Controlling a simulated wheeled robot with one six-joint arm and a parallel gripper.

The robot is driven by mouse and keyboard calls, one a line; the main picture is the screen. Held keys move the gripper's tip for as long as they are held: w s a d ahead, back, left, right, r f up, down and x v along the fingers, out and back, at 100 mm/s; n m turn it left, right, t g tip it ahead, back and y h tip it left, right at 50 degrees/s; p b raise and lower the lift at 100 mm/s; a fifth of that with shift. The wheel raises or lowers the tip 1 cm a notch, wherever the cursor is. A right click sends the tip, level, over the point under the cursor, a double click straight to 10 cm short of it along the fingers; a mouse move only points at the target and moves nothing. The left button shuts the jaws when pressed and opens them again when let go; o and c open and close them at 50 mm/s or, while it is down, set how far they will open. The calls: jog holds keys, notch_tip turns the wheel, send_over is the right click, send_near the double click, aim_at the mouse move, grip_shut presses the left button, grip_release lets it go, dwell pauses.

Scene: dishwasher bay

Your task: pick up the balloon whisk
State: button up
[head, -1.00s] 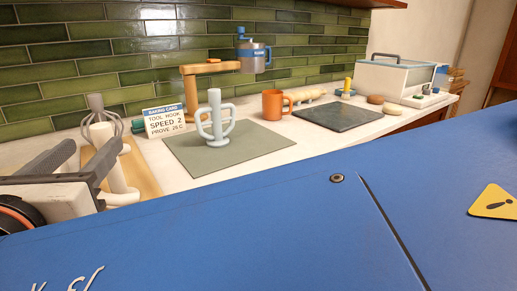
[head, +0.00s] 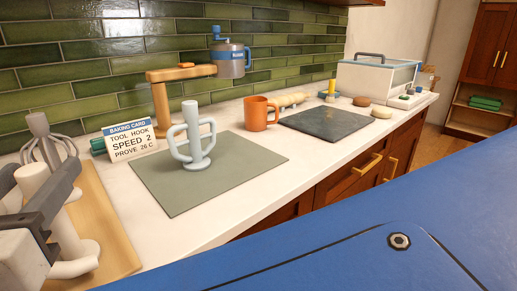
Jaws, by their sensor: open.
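The balloon whisk (head: 38,124) stands upright at the far left in the head view, grey shaft up and wire loops below. Its lower part is hidden behind my gripper and a cream-coloured tool. My gripper (head: 42,172) is at the left edge, in front of the whisk in the picture. Its dark fingers are apart, and I see no hold on the whisk. The cream tool (head: 64,232), with a curved foot, shows behind and between the fingers; I cannot tell whether they touch it.
A wooden board (head: 108,230) lies under the tools. A pale blue beater (head: 194,145) stands on a grey-green mat (head: 240,160). A baking card (head: 129,140), wooden stand (head: 160,105), orange mug (head: 256,114) and dark slab (head: 325,124) are further along. The white counter front is clear.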

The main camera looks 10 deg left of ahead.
jog(key=shift+w, duration=0.1)
grip_shut()
